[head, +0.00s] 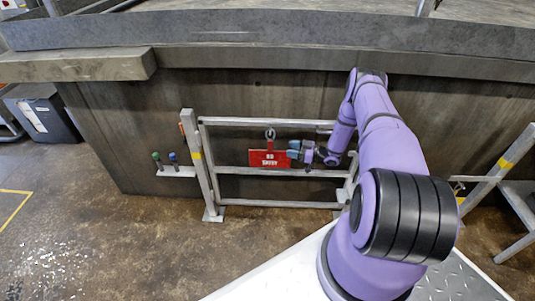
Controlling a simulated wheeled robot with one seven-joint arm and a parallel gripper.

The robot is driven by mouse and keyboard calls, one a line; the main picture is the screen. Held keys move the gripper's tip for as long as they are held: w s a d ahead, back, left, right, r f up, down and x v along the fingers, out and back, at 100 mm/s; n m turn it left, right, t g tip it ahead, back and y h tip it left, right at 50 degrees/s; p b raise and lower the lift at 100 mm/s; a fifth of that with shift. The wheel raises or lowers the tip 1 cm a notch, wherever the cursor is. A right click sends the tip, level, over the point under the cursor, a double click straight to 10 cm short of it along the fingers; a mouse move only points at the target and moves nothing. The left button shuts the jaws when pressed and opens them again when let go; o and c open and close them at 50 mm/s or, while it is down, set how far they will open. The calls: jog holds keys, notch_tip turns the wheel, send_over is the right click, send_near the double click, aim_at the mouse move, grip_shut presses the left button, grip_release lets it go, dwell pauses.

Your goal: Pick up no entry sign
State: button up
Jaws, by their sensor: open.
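The no entry sign (268,159) is a small red plate with white lettering. It hangs upright in the head view from a grey hook or ring at the top rail of a metal gate. My gripper (294,150) is open just right of the sign, with its blue-tipped fingers pointing left at the sign's right edge. From this angle I cannot tell whether the fingers touch the sign or have its edge between them.
The grey gate (263,203) has several rails and a post with yellow tape at its left. A green and a blue knob sit on a small shelf (177,172) left of it. The dark compactor wall (120,120) stands behind.

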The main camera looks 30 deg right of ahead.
aim_at(270, 145)
jog(key=x, duration=1)
jog(key=shift+w+a, duration=0.1)
grip_shut()
